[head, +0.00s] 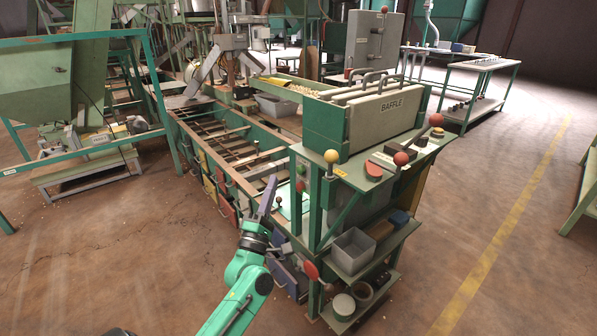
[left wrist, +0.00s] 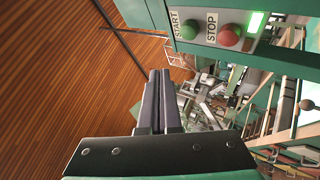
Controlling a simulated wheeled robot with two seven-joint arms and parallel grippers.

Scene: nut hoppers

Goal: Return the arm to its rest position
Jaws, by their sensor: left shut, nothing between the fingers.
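My left arm (head: 240,285) is green and reaches up from the bottom of the head view. My left gripper (head: 270,184) is raised beside the front corner of the green machine (head: 325,215), with its dark fingers together and empty. In the left wrist view the shut fingers (left wrist: 160,75) point away from the camera, below a panel with a green START button (left wrist: 188,30) and a red STOP button (left wrist: 229,35). I cannot tell whether the fingers touch the machine. My right gripper is not in view.
A lit green lamp (left wrist: 256,22) is beside STOP. A worktable (head: 485,66) stands at the back right. The floor (head: 130,270) left of my arm is clear.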

